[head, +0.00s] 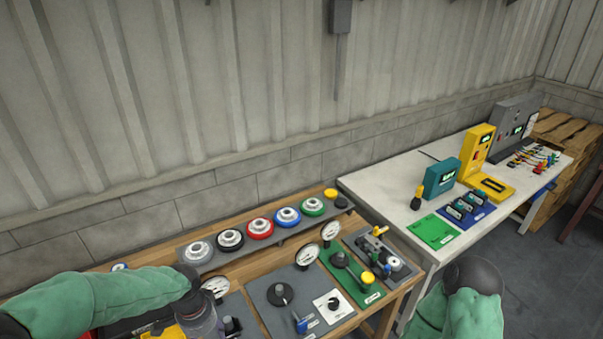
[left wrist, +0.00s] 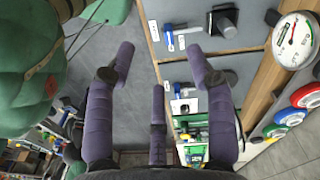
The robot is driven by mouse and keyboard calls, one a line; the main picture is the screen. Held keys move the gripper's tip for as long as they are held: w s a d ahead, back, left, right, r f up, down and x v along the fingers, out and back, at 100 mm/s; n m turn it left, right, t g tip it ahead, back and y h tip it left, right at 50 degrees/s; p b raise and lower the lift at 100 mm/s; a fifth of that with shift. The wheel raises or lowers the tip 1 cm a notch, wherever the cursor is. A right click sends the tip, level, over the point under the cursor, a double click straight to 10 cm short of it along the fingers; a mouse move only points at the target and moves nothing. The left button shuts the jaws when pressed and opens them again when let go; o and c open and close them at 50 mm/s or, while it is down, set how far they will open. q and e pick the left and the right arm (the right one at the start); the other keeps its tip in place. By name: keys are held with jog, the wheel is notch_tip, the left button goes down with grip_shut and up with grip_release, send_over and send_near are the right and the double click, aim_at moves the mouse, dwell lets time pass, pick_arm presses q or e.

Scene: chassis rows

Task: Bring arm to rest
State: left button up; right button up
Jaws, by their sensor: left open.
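My left gripper (left wrist: 160,68) is open and empty in the left wrist view, its purple fingers spread apart. Grey panels with fittings lie beyond the fingers, and no finger visibly touches anything. In the head view my left arm (head: 105,300) comes in from the left in a green sleeve and bends down over the left part of the wooden bench (head: 345,327); its fingers cannot be made out there. My right arm (head: 462,308) shows as a green sleeve with a dark joint at the bottom right. Its gripper is out of view.
The bench carries a row of coloured discs (head: 260,228), gauges (head: 331,231), a grey panel (head: 285,293) and a green panel (head: 352,275). A white table (head: 395,193) with a teal meter (head: 441,178) and yellow devices (head: 478,148) stands at the right. Open floor (head: 540,270) lies right.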

pick_arm(q)
jog(key=s+d+f+n+h, duration=0.1)
jog(key=s+d+f+n, duration=0.3)
jog(key=f, duration=0.5)
jog(key=s+d+f+n+h, duration=0.1)
jog(key=s+d+f+n, duration=0.3)
jog(key=f, duration=0.4)
jog(key=s+d+f+n+h, duration=0.2)
jog(key=s+d+f+n, duration=0.2)
jog(key=f, duration=0.5)
notch_tip(320, 180, down, 8)
jog(key=w+d+m+b, duration=0.1)
jog(key=b, duration=0.9)
jog(key=shift+d+f, duration=0.25)
jog(key=shift+d, duration=0.1)
